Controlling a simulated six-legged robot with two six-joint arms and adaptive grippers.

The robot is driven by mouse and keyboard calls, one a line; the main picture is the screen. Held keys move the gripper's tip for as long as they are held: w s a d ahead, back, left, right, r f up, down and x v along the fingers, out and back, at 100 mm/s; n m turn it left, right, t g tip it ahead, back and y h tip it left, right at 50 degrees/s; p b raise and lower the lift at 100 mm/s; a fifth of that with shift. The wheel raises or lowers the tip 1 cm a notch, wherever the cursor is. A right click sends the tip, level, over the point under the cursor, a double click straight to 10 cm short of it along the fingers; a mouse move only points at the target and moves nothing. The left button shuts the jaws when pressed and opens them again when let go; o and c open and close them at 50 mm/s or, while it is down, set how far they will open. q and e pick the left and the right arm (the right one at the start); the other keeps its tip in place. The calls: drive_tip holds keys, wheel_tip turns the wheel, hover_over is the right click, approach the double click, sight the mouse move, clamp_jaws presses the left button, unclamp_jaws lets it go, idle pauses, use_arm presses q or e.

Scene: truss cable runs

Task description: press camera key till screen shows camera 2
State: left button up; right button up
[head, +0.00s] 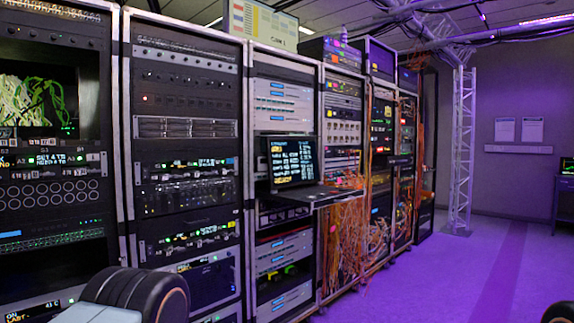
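A screen (40,95) in the leftmost rack shows a picture of pale and green cables. A panel screen (265,20) on top of the racks carries coloured rows and small lettering at its lower right, too small to read surely. I cannot make out which key is the camera key; small lit keys (50,160) sit below the cable picture. Neither gripper shows.
Tall equipment racks (185,75) stand in a row from left to centre. The console shelf (318,193) juts out from them. Orange cables (345,240) hang in front of the farther racks. A white truss post (463,150) stands beyond. The purple-lit floor (450,270) at right is clear.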

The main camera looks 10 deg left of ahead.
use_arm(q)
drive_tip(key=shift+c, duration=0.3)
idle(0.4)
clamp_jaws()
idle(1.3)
